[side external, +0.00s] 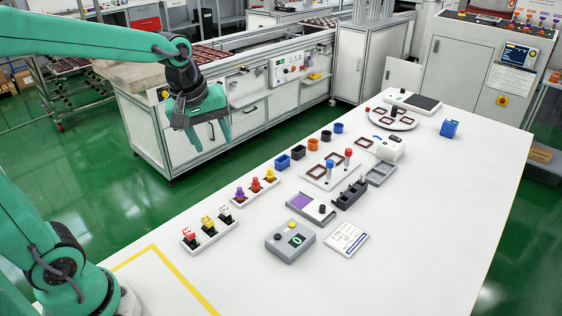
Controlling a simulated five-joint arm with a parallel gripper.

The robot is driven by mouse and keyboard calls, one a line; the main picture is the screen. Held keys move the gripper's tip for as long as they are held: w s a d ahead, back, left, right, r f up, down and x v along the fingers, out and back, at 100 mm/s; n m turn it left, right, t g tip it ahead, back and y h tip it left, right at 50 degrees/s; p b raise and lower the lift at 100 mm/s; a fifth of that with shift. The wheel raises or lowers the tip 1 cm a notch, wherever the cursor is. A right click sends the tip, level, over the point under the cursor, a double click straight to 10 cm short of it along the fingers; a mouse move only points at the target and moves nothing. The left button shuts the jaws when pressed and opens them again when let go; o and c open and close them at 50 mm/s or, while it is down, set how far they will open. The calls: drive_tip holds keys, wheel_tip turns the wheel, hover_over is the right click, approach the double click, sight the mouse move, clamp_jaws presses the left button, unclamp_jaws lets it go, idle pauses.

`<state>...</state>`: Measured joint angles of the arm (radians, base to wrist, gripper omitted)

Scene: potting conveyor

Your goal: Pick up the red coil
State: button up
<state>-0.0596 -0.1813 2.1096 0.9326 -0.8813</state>
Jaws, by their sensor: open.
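A red piece (190,234) sits at the left end of a white holder (213,242) near the table's left edge. It shares the holder with a yellow piece (208,222) and a white-topped piece (225,212). A second holder behind has a purple, a reddish (256,185) and a yellow-orange piece. I cannot tell for sure from their shape which red one is the coil. My gripper (209,138) is open and empty, jaws pointing down. It is high up, above and behind the holders in the picture, apart from everything.
Blue, orange and dark cups (298,152) stand in a row along the table's left side. A grey control box (290,241), a purple-topped fixture (300,203) and a white card (346,239) lie right of the holders. The table's front and right are clear.

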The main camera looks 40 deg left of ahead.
drive_tip(key=w+a+f+n+g, duration=0.2)
drive_tip(key=w+f+n, duration=0.45)
drive_tip(key=w, duration=0.25)
drive_tip(key=n+g, duration=0.1)
drive_tip(key=n, duration=0.7)
hover_over(255, 178)
drive_tip(key=shift+m, duration=0.25)
drive_tip(key=f, duration=0.8)
drive_tip(key=shift+s+a+f, duration=0.15)
drive_tip(key=shift+s+a, duration=0.05)
drive_tip(key=shift+s, duration=0.05)
drive_tip(key=shift+w+f, duration=0.1)
drive_tip(key=shift+f, duration=0.15)
drive_tip(key=shift+f, duration=0.1)
drive_tip(key=shift+w+d+f, duration=0.1)
drive_tip(key=shift+f, duration=1.8)
drive_tip(key=shift+d+f, duration=0.1)
drive_tip(key=shift+f, duration=1.8)
clamp_jaws()
